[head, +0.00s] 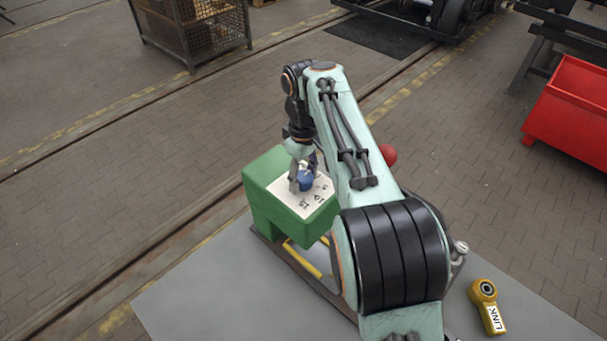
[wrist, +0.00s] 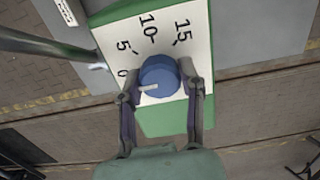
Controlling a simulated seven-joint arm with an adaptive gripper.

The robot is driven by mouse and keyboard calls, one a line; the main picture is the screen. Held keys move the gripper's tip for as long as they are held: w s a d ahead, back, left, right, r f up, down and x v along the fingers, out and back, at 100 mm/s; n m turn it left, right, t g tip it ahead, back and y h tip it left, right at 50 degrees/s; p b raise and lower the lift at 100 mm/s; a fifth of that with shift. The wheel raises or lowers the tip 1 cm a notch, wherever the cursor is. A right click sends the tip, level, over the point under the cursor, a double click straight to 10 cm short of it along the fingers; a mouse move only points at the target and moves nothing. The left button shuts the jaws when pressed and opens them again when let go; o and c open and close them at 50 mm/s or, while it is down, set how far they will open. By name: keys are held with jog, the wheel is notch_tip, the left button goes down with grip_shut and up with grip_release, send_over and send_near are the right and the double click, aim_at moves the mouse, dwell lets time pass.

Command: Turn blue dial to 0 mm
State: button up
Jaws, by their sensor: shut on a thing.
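The blue dial (wrist: 160,75) sits on a white scale plate (wrist: 110,36) marked 0, 5, 10 and 15. My gripper (wrist: 161,79) is shut on the dial, one finger on each side of it. The dial's white pointer line points left and slightly down in the wrist view, to just below the 0 label. My left finger partly hides the plate there. In the head view the dial (head: 306,181) is on top of a green housing (head: 262,180), with my gripper (head: 303,182) reaching down onto it from above.
The housing stands on a grey surface (head: 200,290). A yellow part labelled LINK (head: 489,308) lies at the lower right. A red ball-shaped thing (head: 388,154) shows behind my arm. A red bin (head: 575,112) and a mesh crate (head: 192,30) stand farther off.

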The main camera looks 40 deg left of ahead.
aim_at(303, 175)
jog(key=shift+f, duration=0.15)
jog(key=o, duration=1.1)
jog(key=shift+o, duration=0.2)
notch_tip(303, 175, up, 10)
jog(key=shift+a+r, duration=0.1)
jog(key=shift+r, duration=1)
